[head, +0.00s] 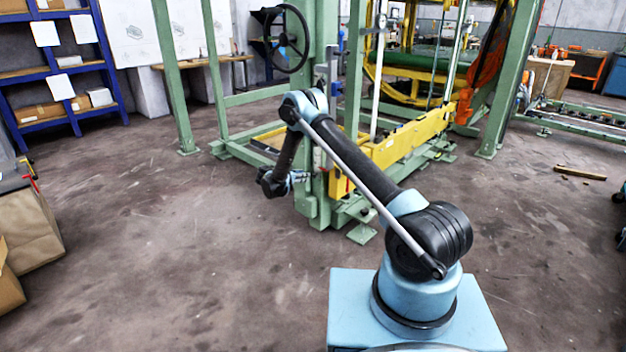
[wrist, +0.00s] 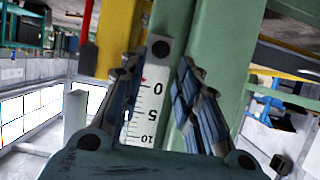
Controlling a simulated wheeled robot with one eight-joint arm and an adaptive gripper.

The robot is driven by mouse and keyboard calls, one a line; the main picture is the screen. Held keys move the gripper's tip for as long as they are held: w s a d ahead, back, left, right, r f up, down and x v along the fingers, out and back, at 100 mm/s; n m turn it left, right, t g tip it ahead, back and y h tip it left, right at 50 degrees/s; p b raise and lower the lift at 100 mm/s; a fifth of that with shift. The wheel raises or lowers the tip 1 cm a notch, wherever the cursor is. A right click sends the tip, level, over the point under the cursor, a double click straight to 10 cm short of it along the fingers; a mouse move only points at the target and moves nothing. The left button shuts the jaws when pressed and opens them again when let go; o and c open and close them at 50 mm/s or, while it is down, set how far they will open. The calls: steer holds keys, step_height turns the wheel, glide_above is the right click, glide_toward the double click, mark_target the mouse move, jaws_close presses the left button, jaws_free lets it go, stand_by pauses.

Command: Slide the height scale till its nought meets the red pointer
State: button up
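The height scale (wrist: 154,104) is a white strip with black marks and upside-down numerals 0, 5 and 10, with a dark round knob (wrist: 160,47) at its top end in the wrist view. A small red pointer (wrist: 143,80) shows at its left edge, close to the 0 and slightly above that numeral. Whether the nought line meets it exactly is too small to tell. My gripper (wrist: 154,92) has its fingers apart, one on each side of the strip; the left finger hides part of its left edge. In the head view my gripper (head: 298,176) is at the green post.
The green frame (head: 313,190) carries a yellow beam (head: 400,145) and a black handwheel (head: 281,38). A green foot (head: 361,233) sticks out near my arm. Blue shelves (head: 55,70) stand back left.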

mark_target(314, 176)
steer(key=x, duration=0.8)
steer(key=shift+w+d+f, duration=0.1)
steer(key=shift+w+d, duration=0.05)
steer(key=shift+w, duration=0.05)
jaws_close()
